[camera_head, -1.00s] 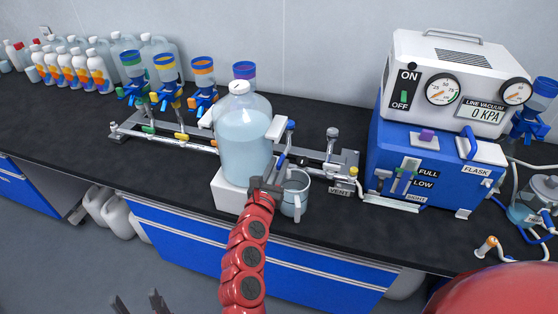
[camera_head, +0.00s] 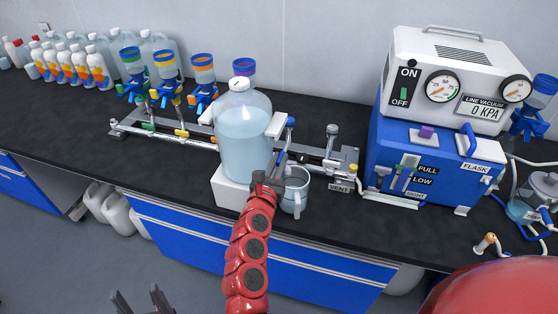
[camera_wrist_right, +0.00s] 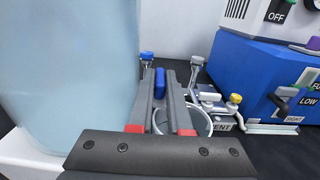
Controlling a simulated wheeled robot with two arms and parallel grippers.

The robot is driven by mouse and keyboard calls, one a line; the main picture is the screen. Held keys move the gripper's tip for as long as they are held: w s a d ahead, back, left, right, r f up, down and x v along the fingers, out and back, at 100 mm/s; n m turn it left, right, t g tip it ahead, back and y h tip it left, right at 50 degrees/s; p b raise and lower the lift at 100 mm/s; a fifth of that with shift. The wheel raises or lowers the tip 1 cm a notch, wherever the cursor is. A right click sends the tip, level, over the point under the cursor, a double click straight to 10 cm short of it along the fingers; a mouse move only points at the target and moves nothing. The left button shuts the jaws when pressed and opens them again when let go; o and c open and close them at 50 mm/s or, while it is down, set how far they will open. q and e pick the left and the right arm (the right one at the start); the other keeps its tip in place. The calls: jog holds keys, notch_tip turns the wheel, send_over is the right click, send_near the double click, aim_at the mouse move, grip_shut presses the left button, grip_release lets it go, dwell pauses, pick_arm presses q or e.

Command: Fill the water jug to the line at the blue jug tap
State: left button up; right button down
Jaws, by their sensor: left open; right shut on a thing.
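The water jug (camera_head: 294,199), a clear mug-like vessel with a handle, stands upright on the bench at the right foot of the big clear bottle (camera_head: 243,140) of bluish water. Its rim (camera_wrist_right: 205,124) shows behind my fingers in the right wrist view; I cannot make out its water level or line. My right gripper (camera_head: 281,166) is above and beside the jug, shut on the blue tap lever, which shows between the fingertips (camera_wrist_right: 159,83). My left gripper (camera_head: 143,300) is open and empty, low in front of the bench.
The bottle rests on a white block (camera_head: 229,193). A pipe rail with coloured valves (camera_head: 181,134) runs behind it. A blue-and-white vacuum unit (camera_head: 430,160) stands at the right. White bottles (camera_head: 96,66) line the back left. The bench front left of the block is clear.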

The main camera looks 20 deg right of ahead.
jog(key=n+t+y+p, duration=0.1)
jog(key=n+y+p, duration=0.1)
jog(key=y+p, duration=0.1)
jog(key=n+t+y+p, duration=0.1)
jog(key=n+y+p, duration=0.1)
jog(key=p, duration=0.4)
jog(key=d+n+t+y+p, duration=0.1)
jog(key=n+y+p, duration=0.1)
jog(key=y+p, duration=0.2)
jog(key=shift+s+n+y, duration=0.2)
jog(key=shift+n+y, duration=0.1)
jog(key=shift+y, duration=0.1)
jog(key=shift+y+p, duration=0.3)
jog(key=shift+p, duration=0.05)
jog(key=c, duration=1.1)
grip_release()
jog(key=shift+c, duration=0.2)
